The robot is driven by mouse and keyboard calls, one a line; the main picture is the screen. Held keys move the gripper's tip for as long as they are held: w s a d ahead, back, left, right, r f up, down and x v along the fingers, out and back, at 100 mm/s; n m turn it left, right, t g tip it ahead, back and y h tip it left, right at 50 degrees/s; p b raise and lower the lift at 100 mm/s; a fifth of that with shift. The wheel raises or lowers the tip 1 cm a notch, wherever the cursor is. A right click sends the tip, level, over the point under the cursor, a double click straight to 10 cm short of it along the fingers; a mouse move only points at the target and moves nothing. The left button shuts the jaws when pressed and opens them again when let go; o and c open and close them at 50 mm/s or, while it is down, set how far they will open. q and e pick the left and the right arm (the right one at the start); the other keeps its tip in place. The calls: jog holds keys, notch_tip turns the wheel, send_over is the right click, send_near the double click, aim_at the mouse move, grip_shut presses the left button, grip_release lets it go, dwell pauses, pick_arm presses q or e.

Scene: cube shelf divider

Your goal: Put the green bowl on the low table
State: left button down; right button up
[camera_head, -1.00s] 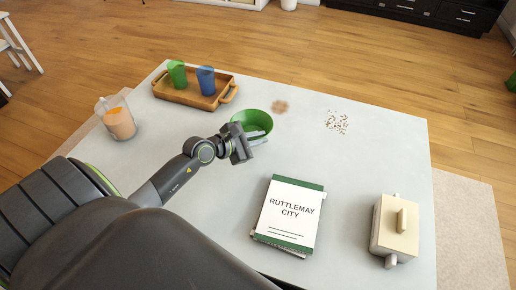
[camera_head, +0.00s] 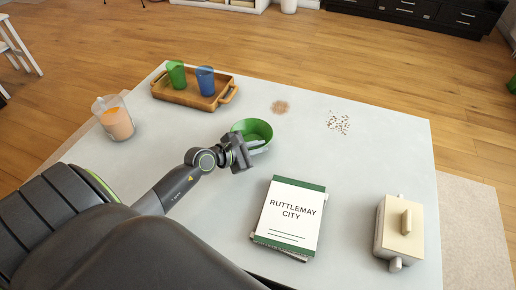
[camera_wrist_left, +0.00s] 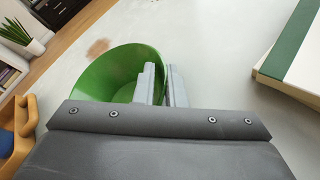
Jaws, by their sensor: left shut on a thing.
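The green bowl (camera_head: 254,130) is near the middle of the pale table (camera_head: 345,170) in the head view. In the left wrist view the bowl (camera_wrist_left: 110,68) looks tilted, with its open side facing the camera. My left gripper (camera_head: 246,151) is at the bowl's near side, shut on its rim. In the left wrist view one finger of the gripper (camera_wrist_left: 164,84) is inside the bowl and the other outside the wall. I cannot tell for sure whether the bowl is off the surface. My right gripper is not in view.
A wooden tray (camera_head: 181,95) with a green cup (camera_head: 176,74) and a blue cup (camera_head: 205,80) stands at the back left. A jug of orange liquid (camera_head: 116,119) is at the left. Books (camera_head: 291,214) and a cream lidded box (camera_head: 400,229) are at the front right. Crumbs (camera_head: 338,122) and a brown stain (camera_head: 280,107) lie behind.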

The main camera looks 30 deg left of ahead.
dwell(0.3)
pick_arm(q)
jog(key=c, duration=1.5)
grip_release()
jog(key=shift+f, duration=0.1)
